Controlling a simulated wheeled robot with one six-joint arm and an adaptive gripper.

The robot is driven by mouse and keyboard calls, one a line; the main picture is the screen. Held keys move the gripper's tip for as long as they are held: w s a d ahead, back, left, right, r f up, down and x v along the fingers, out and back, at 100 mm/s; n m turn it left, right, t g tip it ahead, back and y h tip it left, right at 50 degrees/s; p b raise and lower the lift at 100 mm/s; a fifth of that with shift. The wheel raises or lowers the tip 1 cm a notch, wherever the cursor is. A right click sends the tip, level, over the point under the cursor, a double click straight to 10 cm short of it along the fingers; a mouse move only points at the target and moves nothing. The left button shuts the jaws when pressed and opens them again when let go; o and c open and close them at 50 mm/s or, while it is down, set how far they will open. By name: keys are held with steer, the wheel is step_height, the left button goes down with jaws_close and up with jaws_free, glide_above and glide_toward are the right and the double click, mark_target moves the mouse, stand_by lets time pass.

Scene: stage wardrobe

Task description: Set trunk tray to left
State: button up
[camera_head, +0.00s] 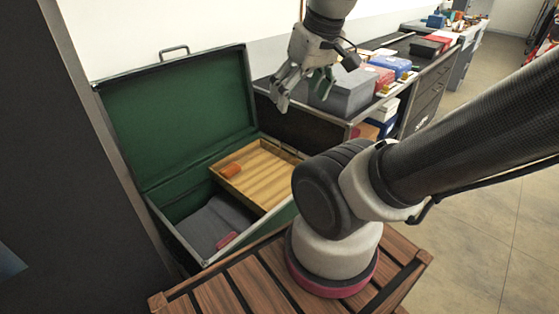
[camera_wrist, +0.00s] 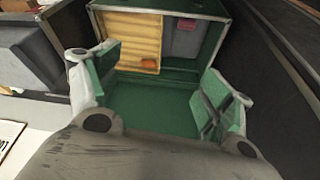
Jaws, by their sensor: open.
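An open trunk (camera_head: 172,238) with a green-lined lid (camera_head: 180,120) raised stands at the left in the head view. A wooden, ribbed tray (camera_head: 265,178) sits across its right part; it also shows at the upper left of the trunk in the wrist view (camera_wrist: 132,30). An orange-brown item (camera_head: 231,170) lies in the tray. Grey cloth (camera_head: 212,225) and a red item (camera_head: 227,240) lie in the uncovered left part. My gripper (camera_head: 304,98) is open and empty, above and apart from the trunk; its spread fingers frame the green lid in the wrist view (camera_wrist: 160,88).
A dark counter (camera_head: 345,120) behind the trunk carries a grey box (camera_head: 341,92), a blue box (camera_head: 391,63) and other boxes, close to my gripper. A dark panel (camera_head: 75,150) stands close at the left. Floor (camera_head: 480,215) is clear at the right.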

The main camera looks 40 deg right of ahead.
steer(key=w+f+g, duration=0.1)
steer(key=w+d+f+g, duration=0.1)
steer(key=f, duration=0.1)
steer(key=w+d+f+m+g, duration=0.1)
steer(key=f, duration=0.1)
steer(key=shift+d, duration=0.2)
steer(key=c, duration=0.8)
steer(key=n+h, duration=0.2)
steer(key=n, duration=0.1)
glide_toward(289, 147)
steer(key=shift+g, duration=0.3)
steer(key=f, duration=0.2)
steer(key=d+f, duration=0.1)
steer(key=f, duration=0.4)
steer(key=shift+w+d+f, duration=0.35)
steer(key=shift+w+f, duration=0.05)
jaws_close()
